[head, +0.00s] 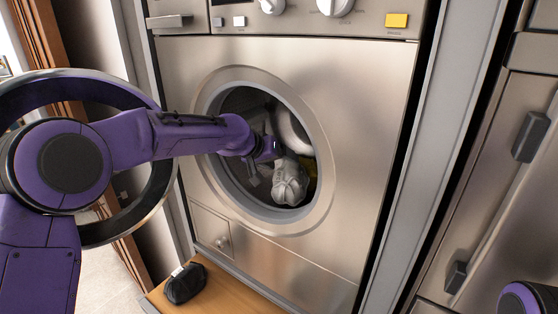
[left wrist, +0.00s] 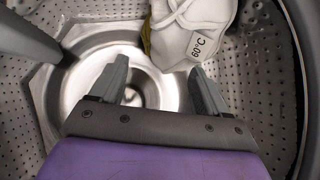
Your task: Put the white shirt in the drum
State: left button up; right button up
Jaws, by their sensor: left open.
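The drum (left wrist: 275,85) is a perforated metal cylinder behind the round opening of the steel washing machine (head: 365,90). My left arm reaches through the opening, and my left gripper (head: 268,150) is inside the drum. In the left wrist view my left gripper (left wrist: 158,68) is open, with nothing between its fingers. A white cloth item marked "60°C" (left wrist: 188,32) lies in the drum just beyond the fingertips. A pale bundled cloth (head: 289,184) shows in the opening beside the gripper; it is probably the same item. I cannot tell for certain that it is the shirt.
The round door (head: 157,200) stands open at the left, around my arm. A small black bundle (head: 185,283) lies on a wooden surface (head: 235,292) below the machine. A bit of yellow shows behind the white item. Steel cabinets with dark handles (head: 530,137) stand at the right.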

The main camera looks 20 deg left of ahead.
pick_arm(q)
jog(key=b+v, duration=0.3)
jog(key=v, duration=0.7)
jog(key=shift+r, duration=0.25)
jog(key=shift+s+a, duration=0.15)
jog(key=shift+s, duration=0.05)
